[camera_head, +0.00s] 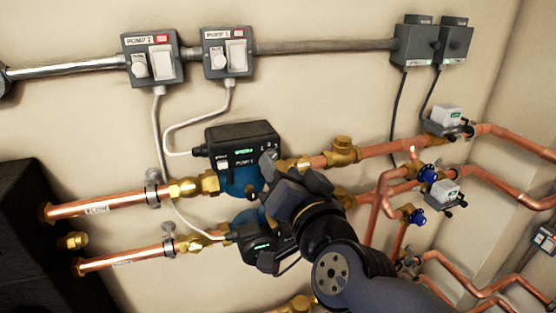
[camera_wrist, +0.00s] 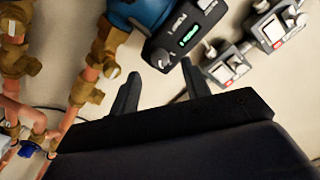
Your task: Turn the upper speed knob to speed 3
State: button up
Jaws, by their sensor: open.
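The upper pump (camera_head: 240,142) is a blue body with a black control box and a lit green display. The wrist view shows the same control box (camera_wrist: 180,38) at the top. Its speed knob (camera_wrist: 163,60) is a small grey round knob at the box's lower end in that view. In the wrist view my gripper (camera_wrist: 160,74) is open, with one finger on each side of the knob's position. I cannot tell whether the fingers touch it. The knob's setting is not readable.
A lower pump (camera_head: 262,248) sits close beneath, partly behind my arm. Copper pipes (camera_head: 110,201) and brass valves run on both sides. Two switch boxes (camera_head: 152,58) (camera_head: 228,52) hang above, with pale cables.

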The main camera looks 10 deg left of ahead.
aim_at(273, 157)
jog(key=p+v, duration=0.3)
jog(key=v, duration=0.4)
jog(key=shift+s+d+p, duration=0.25)
jog(key=shift+s+p, duration=0.05)
jog(key=b+x, duration=0.4)
jog(key=x, duration=0.5)
jog(key=shift+f+b, duration=0.1)
jog(key=shift+b, duration=0.3)
jog(key=shift+x, duration=0.95)
